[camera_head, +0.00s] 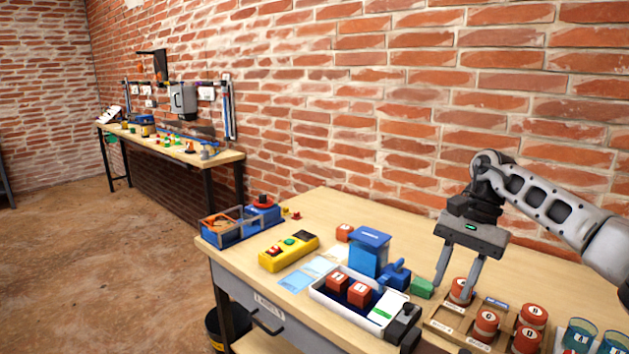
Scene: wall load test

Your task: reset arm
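My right arm comes in from the right edge over the near workbench (335,212). Its gripper (455,296) points down with its two fingers spread apart. A red round weight (461,291) stands at the back left of a wooden tray (443,314), low by the fingertips. A gap shows between the left finger and this weight, and I see no grip on it. My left gripper is not in view.
More red weights (486,323) stand in the wooden tray, with blue cups (579,334) to its right. A white-rimmed bin (340,309) holds two red blocks. A blue box (369,253), a yellow button box (289,251) and a brick wall (330,110) stand beyond or left.

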